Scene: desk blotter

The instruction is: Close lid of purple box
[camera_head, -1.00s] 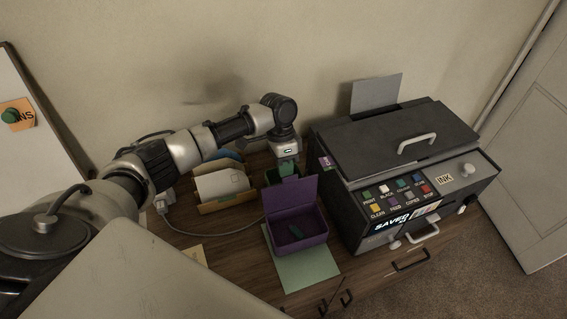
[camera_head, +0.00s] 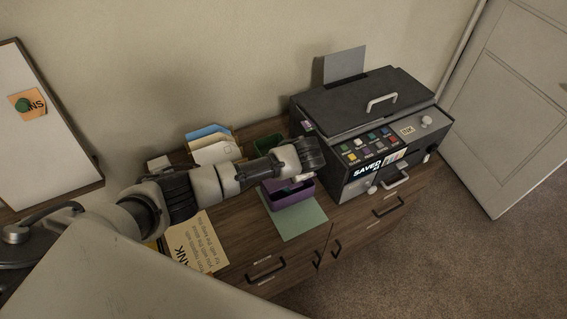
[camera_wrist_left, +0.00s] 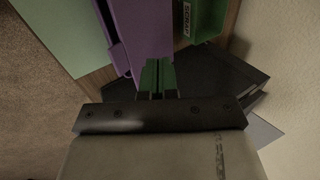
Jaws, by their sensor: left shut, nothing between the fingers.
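The purple box (camera_head: 292,198) stands on a green sheet (camera_head: 300,222) on the wooden cabinet, left of the printer. My left arm crosses over its back part in the head view, so most of its lid is hidden there and I cannot tell the lid's angle. In the left wrist view a broad purple panel of the box (camera_wrist_left: 146,30) lies just ahead of the fingers. My left gripper (camera_wrist_left: 157,64) is shut with green fingertips at or very near this panel; contact is unclear. Its fingertips are hidden in the head view. My right gripper is not in view.
A black printer (camera_head: 365,120) stands close on the right. A green tray (camera_head: 268,144) is behind the box; it also shows in the left wrist view (camera_wrist_left: 208,18). A file holder with papers (camera_head: 212,148) is at the back left. Bare cabinet top lies left of the green sheet.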

